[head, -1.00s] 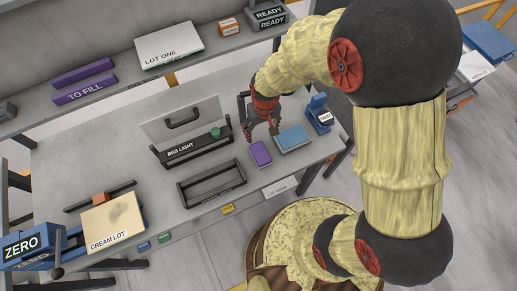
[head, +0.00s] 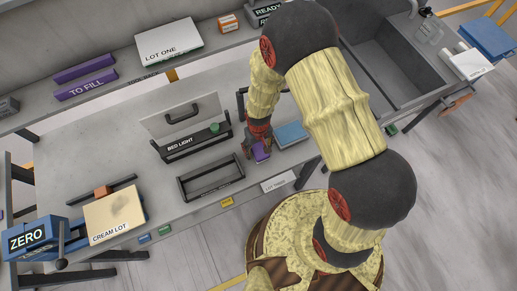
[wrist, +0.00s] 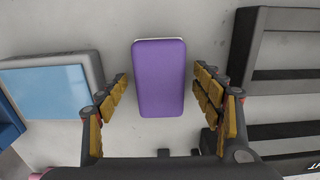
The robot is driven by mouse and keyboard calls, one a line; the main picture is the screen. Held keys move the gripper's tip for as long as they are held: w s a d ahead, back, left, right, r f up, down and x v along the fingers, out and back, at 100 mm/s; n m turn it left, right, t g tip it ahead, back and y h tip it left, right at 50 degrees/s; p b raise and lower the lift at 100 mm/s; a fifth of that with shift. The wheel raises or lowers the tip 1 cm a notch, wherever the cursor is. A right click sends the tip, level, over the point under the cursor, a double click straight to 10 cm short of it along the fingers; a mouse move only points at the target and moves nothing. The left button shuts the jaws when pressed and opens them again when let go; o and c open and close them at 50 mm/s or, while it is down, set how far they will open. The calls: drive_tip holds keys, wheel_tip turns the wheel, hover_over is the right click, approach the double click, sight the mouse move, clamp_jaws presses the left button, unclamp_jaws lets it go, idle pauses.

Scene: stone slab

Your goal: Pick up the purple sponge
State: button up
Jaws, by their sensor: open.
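The purple sponge (wrist: 161,80) lies flat on the grey table in the wrist view, a rounded rectangle with a pale edge at its far end. My gripper (wrist: 164,88) is open, with one jaw on each side of the sponge and a visible gap on both sides. In the head view my gripper (head: 256,149) is directly over the sponge (head: 261,153), which it partly hides. I cannot tell the exact height of the fingertips above the table.
A blue-topped block (wrist: 52,90) stands left of the sponge in the wrist view. A black rack (wrist: 270,90) stands to the right. In the head view an empty black tray (head: 210,182) and a bin labelled BED LIGHT (head: 192,145) are left of my gripper.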

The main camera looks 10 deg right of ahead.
sight(257, 149)
drive_tip(key=shift+f, duration=0.1)
drive_tip(key=shift+c, duration=1.1)
drive_tip(key=c, duration=0.7)
drive_tip(key=shift+c, duration=0.6)
drive_tip(key=shift+r, duration=0.65)
drive_tip(key=r, duration=0.3)
drive_tip(key=shift+s+a, duration=0.2)
drive_tip(key=shift+a, duration=0.15)
drive_tip(key=s+a+r, duration=0.8)
drive_tip(key=s+a, duration=0.1)
drive_tip(key=shift+a+r, duration=0.3)
drive_tip(key=shift+r, duration=0.05)
